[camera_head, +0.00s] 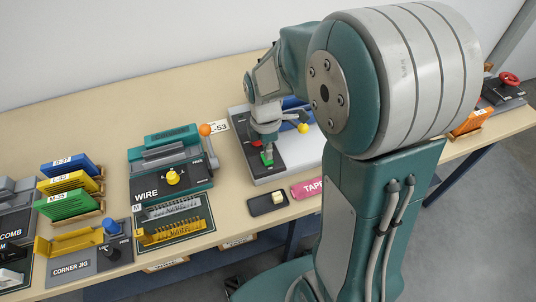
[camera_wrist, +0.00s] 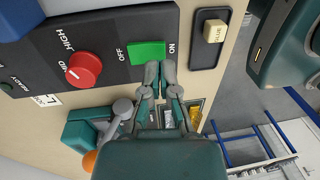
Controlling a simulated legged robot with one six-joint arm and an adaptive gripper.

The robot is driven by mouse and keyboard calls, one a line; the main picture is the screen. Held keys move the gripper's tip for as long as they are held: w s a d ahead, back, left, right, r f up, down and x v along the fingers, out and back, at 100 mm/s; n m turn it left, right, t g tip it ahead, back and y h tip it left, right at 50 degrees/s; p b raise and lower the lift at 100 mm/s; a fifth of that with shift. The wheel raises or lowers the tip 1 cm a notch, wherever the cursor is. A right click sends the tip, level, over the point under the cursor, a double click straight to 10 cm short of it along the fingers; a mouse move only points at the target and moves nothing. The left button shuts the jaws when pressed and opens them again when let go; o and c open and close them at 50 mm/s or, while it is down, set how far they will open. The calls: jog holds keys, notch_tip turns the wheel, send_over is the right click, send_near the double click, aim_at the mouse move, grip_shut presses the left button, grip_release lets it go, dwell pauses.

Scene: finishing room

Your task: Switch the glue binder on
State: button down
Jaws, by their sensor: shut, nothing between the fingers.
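The glue binder (camera_head: 296,165) stands on the bench in the head view, a grey machine with a black control panel and a blue part behind. In the wrist view its black panel (camera_wrist: 107,62) carries a green rocker switch (camera_wrist: 147,53) between the words OFF and ON, and a red knob (camera_wrist: 83,69) marked HIGH and MID. My gripper (camera_wrist: 161,72) is shut and empty, its tips at the switch's edge on the ON side. I cannot tell whether they touch it or which way the rocker is tilted. A small READY lamp (camera_wrist: 4,87) looks dark green.
A small black box with a cream switch (camera_wrist: 214,31) sits beside the binder; it also shows in the head view (camera_head: 268,203). A pink TAPE item (camera_head: 307,188) lies near it. The WIRE machine (camera_head: 170,165) with an orange-knobbed lever (camera_head: 205,129) stands to the left.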

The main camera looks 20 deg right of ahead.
jog(key=shift+s+f, duration=0.1)
jog(key=shift+f, duration=0.7)
jog(key=shift+s+f, duration=0.1)
jog(key=shift+f, duration=0.15)
jog(key=shift+r, duration=0.1)
jog(key=shift+w+r, duration=0.25)
jog(key=shift+w, duration=0.55)
jog(key=shift+r, duration=0.1)
